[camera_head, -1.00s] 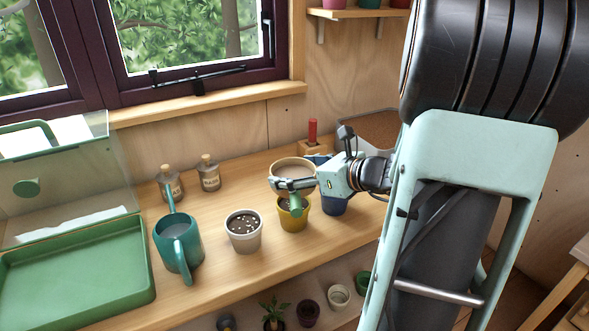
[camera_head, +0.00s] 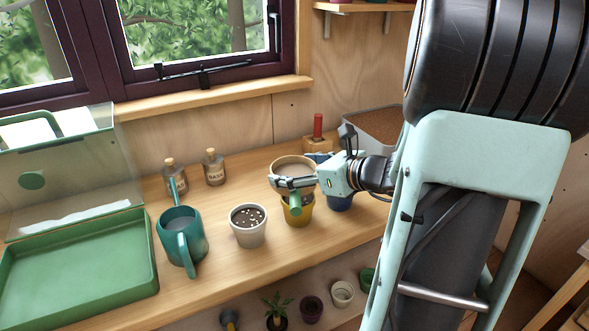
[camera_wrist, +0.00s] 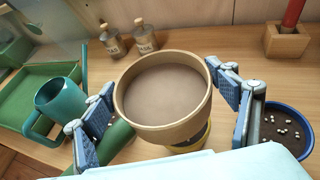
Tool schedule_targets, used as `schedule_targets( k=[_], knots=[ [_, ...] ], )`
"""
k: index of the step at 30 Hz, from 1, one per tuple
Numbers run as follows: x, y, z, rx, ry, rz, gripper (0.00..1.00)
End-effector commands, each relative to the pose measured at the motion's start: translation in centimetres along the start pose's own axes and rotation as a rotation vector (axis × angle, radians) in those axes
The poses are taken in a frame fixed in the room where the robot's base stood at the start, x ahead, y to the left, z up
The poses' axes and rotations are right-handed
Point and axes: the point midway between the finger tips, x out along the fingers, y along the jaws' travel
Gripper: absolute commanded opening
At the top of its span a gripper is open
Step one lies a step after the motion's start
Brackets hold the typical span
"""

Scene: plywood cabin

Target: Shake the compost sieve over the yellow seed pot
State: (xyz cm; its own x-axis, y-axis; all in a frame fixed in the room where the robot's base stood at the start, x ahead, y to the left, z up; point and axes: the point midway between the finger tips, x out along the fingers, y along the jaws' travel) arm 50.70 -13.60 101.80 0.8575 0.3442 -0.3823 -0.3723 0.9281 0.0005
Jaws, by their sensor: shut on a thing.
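The compost sieve (camera_head: 293,163) is a round, tan-rimmed bowl with a green handle (camera_head: 295,205). In the wrist view the sieve (camera_wrist: 165,90) fills the middle, and its inside looks an even grey-brown. My gripper (camera_head: 296,184) is shut on the sieve and holds it roughly level. The yellow seed pot (camera_head: 297,217) stands on the bench directly below the sieve. The sieve and gripper hide most of the pot's top, so its contents are mostly unseen. In the wrist view only a strip of the yellow pot (camera_wrist: 190,143) shows under the sieve.
A white pot (camera_head: 249,232) with white-specked soil stands left of the yellow pot. A blue pot (camera_head: 340,202) is close on the right. A teal watering can (camera_head: 184,242), two bottles (camera_head: 214,172) and a green tray (camera_head: 75,284) are further left. A wooden block (camera_head: 319,144) is behind.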

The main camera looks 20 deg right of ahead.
Motion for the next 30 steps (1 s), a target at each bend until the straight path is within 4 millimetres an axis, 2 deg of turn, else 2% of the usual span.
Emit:
schedule_targets(
  k=[6,10,14,24,30],
  knots=[
    [-0.9,-2.5,-0.2,0.000,0.000,-0.003,0.51],
    [-1.1,-2.9,-0.4,-0.001,0.000,0.000,0.51],
    [-0.9,-2.3,-0.3,-0.002,0.000,0.001,0.51],
    [0.3,0.7,0.1,-0.002,-0.001,0.000,0.51],
    [0.0,0.1,0.1,0.001,0.000,-0.002,0.51]
  ],
)
